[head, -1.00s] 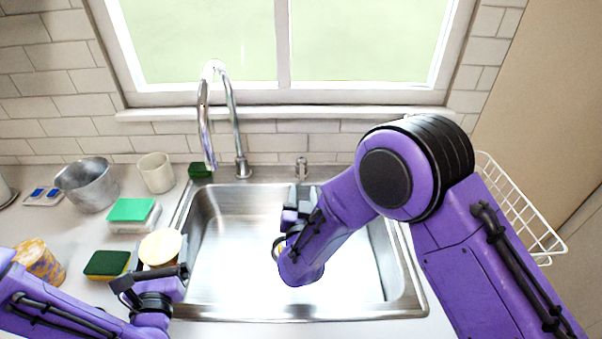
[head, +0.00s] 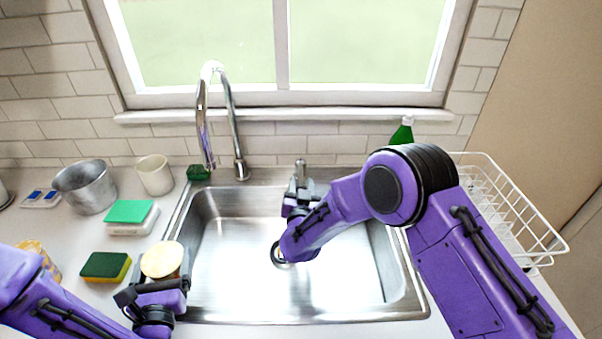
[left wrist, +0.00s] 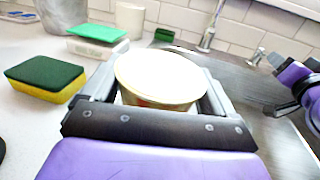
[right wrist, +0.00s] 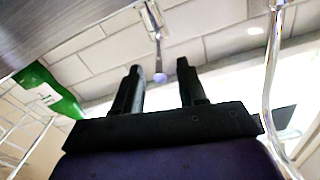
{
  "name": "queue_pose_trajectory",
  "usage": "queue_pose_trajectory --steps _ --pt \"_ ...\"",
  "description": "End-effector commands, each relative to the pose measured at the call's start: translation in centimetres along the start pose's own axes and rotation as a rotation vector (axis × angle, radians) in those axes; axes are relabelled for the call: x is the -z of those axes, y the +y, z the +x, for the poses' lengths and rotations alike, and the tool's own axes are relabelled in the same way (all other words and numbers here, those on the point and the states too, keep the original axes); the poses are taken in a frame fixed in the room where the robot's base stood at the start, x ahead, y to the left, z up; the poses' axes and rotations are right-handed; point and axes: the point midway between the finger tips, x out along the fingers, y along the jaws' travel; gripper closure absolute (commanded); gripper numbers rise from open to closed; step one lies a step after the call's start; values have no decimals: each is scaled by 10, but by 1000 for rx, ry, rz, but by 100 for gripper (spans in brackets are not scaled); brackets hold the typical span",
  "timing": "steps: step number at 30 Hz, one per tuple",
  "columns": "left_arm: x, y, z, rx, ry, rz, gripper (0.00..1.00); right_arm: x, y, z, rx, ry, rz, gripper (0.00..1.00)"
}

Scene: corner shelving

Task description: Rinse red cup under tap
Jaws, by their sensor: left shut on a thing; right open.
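My left gripper (head: 158,278) is shut on a short round container (head: 162,260) with a pale flat-looking top and a reddish-brown side. It fills the jaws in the left wrist view (left wrist: 160,75); I cannot tell if it is the red cup. It is held at the sink's front left edge. The chrome gooseneck tap (head: 235,125) stands behind the sink (head: 410,290), left of centre; no water shows. My right gripper (head: 302,185) is open over the back of the sink, near a small chrome fixture (head: 300,166). Its rod, with a grey ball end, shows between the fingers (right wrist: 159,78).
Left of the sink are a green and yellow sponge (head: 106,266), a green-topped white block (head: 131,217), a cream cup (head: 155,175), a metal pot (head: 86,188) and a patterned cup (head: 38,254). A green bottle (head: 403,132) and white wire rack (head: 510,205) stand right.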

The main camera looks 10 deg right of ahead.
Motion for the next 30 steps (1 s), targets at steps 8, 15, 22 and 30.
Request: queue_pose_trajectory --steps 8,15,22,30 --pt "-12 0 0 0 0 0 41 0 0 37 1 -1 0 59" --pt "-12 0 0 0 0 0 41 0 0 40 1 0 0 59" --pt "-12 0 0 0 0 0 41 0 0 40 1 0 0 100" --pt "-1 0 0 0 0 0 41 -1 11 41 110 -20 -3 100"
